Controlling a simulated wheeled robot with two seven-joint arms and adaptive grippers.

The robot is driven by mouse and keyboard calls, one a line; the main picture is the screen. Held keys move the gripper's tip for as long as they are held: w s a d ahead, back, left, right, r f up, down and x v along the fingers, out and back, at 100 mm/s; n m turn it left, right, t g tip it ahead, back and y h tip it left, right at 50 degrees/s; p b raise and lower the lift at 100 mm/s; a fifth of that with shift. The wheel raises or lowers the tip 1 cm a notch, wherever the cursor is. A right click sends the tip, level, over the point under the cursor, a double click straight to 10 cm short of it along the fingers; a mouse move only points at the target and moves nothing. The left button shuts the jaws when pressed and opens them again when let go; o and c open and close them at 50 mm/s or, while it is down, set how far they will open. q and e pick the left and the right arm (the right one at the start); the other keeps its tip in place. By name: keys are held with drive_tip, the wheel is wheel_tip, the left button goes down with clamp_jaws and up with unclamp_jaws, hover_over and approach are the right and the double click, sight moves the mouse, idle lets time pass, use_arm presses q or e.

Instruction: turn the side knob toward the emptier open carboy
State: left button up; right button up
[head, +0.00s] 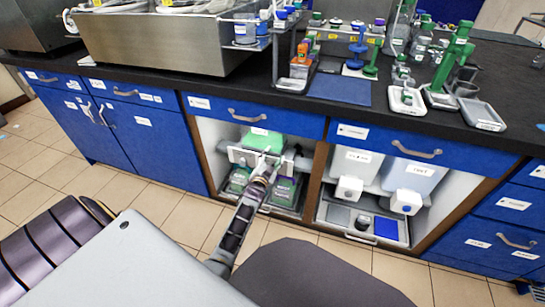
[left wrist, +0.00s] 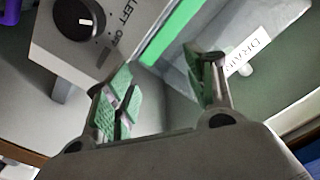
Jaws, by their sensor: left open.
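The black side knob (left wrist: 78,18) is on a grey box (left wrist: 60,50), beside the printed words LEFT and OFF. It has a white mark. In the head view, this pale knob panel (head: 240,156) is in the left open bay. My left gripper (left wrist: 162,75) is open and empty. Its fingers are below and right of the knob in the wrist view, apart from it. It also shows in the head view (head: 266,166). Green-filled containers (head: 240,180) stand low in that bay, partly hidden by the arm; I cannot compare their levels. My right gripper is not in view.
A clear container labelled DRAIN (left wrist: 245,55) is close to the right finger. The black counter (head: 300,105) overhangs the bays. Open floor (head: 370,262) lies in front.

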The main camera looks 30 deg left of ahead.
use_arm(q)
drive_tip(key=shift+d+r, duration=0.1)
drive_tip(key=shift+r, duration=0.45)
drive_tip(key=shift+f, duration=0.1)
